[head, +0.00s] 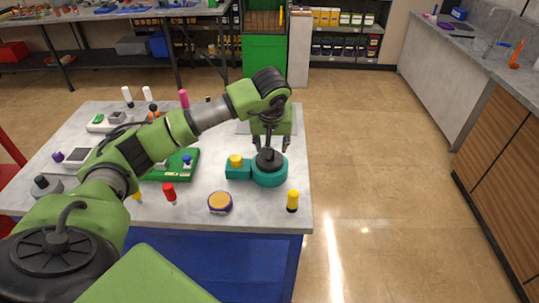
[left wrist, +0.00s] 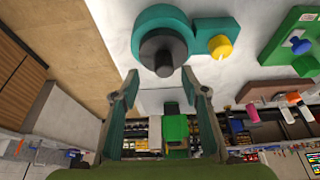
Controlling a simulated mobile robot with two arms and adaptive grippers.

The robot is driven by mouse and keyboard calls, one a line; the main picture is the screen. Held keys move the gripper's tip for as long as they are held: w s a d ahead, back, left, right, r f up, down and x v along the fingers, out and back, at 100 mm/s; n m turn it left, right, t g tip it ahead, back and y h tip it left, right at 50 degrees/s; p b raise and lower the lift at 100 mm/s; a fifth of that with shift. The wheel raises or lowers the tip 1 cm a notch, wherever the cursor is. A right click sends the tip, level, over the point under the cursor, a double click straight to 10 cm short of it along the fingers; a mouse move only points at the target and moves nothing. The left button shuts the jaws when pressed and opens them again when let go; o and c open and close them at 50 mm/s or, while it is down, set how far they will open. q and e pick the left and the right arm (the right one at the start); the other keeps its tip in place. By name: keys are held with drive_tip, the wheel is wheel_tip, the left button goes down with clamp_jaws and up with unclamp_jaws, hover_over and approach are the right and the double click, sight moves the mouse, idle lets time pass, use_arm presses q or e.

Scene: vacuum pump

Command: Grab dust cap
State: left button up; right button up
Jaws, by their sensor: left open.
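A teal pump (head: 270,178) stands near the right edge of the grey table. A black cap-like piece (head: 268,159) sits on its round body, and a yellow cap (head: 236,160) sits on its side block. I cannot tell for sure which one is the dust cap. My left gripper (head: 271,146) is open above the round body, with its fingers around or just above the black piece. In the left wrist view, the black piece (left wrist: 162,54) lies just beyond the gap between the open fingertips (left wrist: 160,76), and the yellow cap (left wrist: 220,46) is to the right. My right gripper is not in view.
The table (head: 265,208) also holds a purple-and-yellow round piece (head: 220,202), a yellow-and-black piece (head: 292,200), a red-topped piece (head: 169,192) and a green board (head: 180,165) left of the pump. Open floor lies to the right of the table.

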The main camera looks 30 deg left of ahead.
use_arm(q)
drive_tip(key=p+x, duration=0.1)
drive_tip(key=x, duration=0.1)
drive_tip(key=a+p+x, duration=0.1)
drive_tip(key=x, duration=0.1)
drive_tip(key=shift+w+f+p, duration=0.15)
drive_tip(key=shift+w+p, duration=0.05)
drive_tip(key=shift+p, duration=0.15)
drive_tip(key=shift+w+a+f, duration=0.1)
drive_tip(key=shift+w+f, duration=0.05)
drive_tip(key=shift+f, duration=0.2)
clamp_jaws()
